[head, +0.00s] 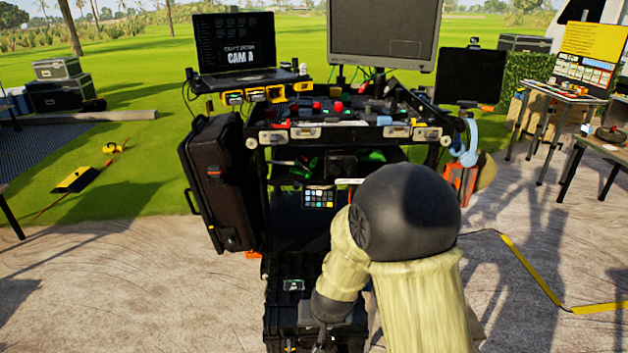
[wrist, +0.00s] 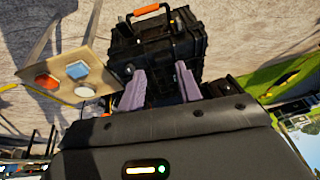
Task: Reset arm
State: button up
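My arm (head: 420,290) rises in front of the video cart in the head view, with a pale cover and a dark round joint. Its far end bends down to the left, over a black case low on the cart (head: 290,300). The gripper itself is hard to make out there. In the wrist view my gripper (wrist: 160,84) has its two purple-grey fingers apart with nothing held between them. A black hard case with an orange handle (wrist: 156,45) lies beyond the fingertips; I cannot tell whether they touch it.
The cart carries a laptop (head: 237,45), a monitor (head: 382,32) and a darker screen (head: 468,77). A tall black case (head: 215,185) hangs on its left side. A tan board with coloured hexagons (wrist: 96,52) is left of the fingers. Open ground lies left and right.

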jog(key=s+d+r+g+h, duration=0.1)
jog(key=s+d+r, duration=0.3)
jog(key=s+d, duration=0.25)
jog(key=s+d+r+g, duration=0.1)
jog(key=s+d+r, duration=0.45)
jog(key=d, duration=0.25)
notch_tip(320, 180, up, 17)
jog(key=p, duration=1.7)
jog(key=shift+s+a, duration=0.25)
jog(key=shift+s, duration=0.15)
